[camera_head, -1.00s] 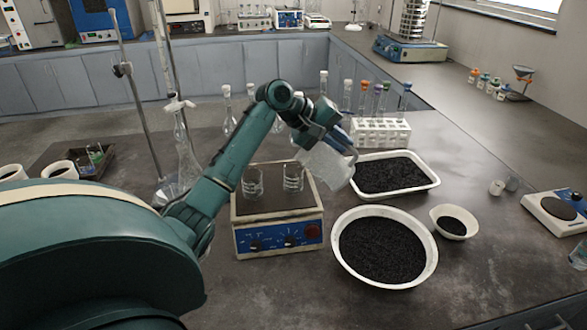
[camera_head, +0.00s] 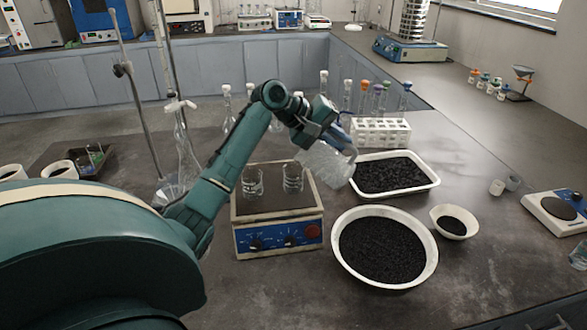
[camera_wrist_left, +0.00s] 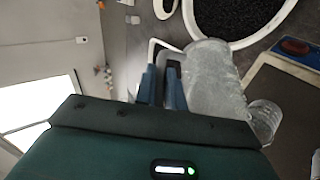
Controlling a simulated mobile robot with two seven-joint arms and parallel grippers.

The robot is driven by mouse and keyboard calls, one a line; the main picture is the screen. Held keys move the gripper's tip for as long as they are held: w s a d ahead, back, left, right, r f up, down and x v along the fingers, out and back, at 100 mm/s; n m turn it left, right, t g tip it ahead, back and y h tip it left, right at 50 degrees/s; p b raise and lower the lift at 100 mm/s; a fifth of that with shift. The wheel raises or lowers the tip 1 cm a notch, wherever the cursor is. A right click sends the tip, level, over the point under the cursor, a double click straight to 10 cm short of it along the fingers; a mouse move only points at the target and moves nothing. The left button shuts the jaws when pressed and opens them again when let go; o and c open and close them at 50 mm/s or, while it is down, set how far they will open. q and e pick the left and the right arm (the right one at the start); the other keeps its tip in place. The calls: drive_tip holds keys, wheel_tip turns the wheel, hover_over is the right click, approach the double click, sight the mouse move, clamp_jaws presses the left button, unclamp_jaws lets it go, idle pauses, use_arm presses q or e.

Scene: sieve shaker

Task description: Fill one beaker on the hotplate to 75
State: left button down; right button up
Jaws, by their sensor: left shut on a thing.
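The hotplate (camera_head: 277,222) stands on the bench with two glass beakers on its dark top, a left beaker (camera_head: 252,183) and a right beaker (camera_head: 293,178). I cannot read a fill level in either. My left gripper (camera_head: 338,138) is shut on the handle of a translucent pitcher (camera_head: 326,165). The pitcher is tilted, above and just right of the right beaker. In the left wrist view the gripper fingers (camera_wrist_left: 163,85) close on the handle, with the pitcher (camera_wrist_left: 212,80) beside them and a beaker (camera_wrist_left: 264,117) near its lower end. My right gripper is not in view.
A white tray (camera_head: 432,187) and a large round bowl (camera_head: 346,270), both with black granules, lie right of the hotplate. A small bowl (camera_head: 452,233) sits beside them. A tube rack (camera_head: 380,139) stands behind. A retort stand (camera_head: 134,100) and flask (camera_head: 187,160) are left.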

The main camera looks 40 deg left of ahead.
use_arm(q)
drive_tip(key=shift+s+a+r+h, duration=0.1)
drive_tip(key=shift+a+r+h, duration=0.2)
drive_tip(key=shift+r+h, duration=0.15)
idle(3.2)
